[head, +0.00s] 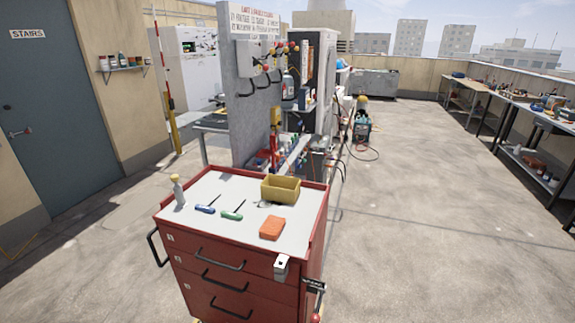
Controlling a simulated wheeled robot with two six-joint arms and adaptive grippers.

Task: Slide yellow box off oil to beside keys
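The yellow box (281,191), an open-topped bin, stands upright on the pale top of the red tool cart (238,226), near its back right edge. A small, thin grey item (262,204) lies at the box's front left; it is too small to tell whether it is the keys. I cannot make out any oil; the surface under the box is hidden. Neither of my grippers is in view.
A grey bottle (179,194), a blue screwdriver (205,209), a green screwdriver (232,215) and an orange block (271,229) are on the cart top. A grey fitting (281,265) is at the front right corner. Clear top lies between them.

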